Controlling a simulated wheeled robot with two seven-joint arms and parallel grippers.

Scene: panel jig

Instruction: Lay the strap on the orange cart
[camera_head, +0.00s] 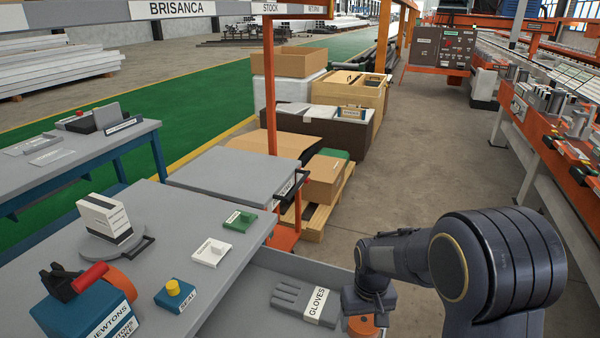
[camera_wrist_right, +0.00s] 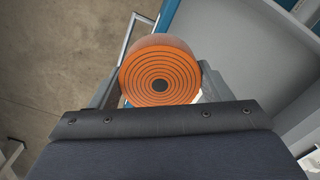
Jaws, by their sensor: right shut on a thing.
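The strap is a rolled orange coil with dark rings on its face, seen in the right wrist view (camera_wrist_right: 160,75). My right gripper (camera_wrist_right: 158,90) is shut on it, one finger on each side. In the head view the strap (camera_head: 363,326) shows only partly, below my right gripper (camera_head: 367,308), at the right end of the grey drawer or tray. My left gripper is not in view.
The grey bench (camera_head: 140,225) holds a scale with a box, a yellow-button block, white and green pads, and a blue tester. Gloves (camera_head: 300,302) lie in the grey tray. Cardboard boxes (camera_head: 324,177) on a pallet stand beside the cart. The floor right of them is clear.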

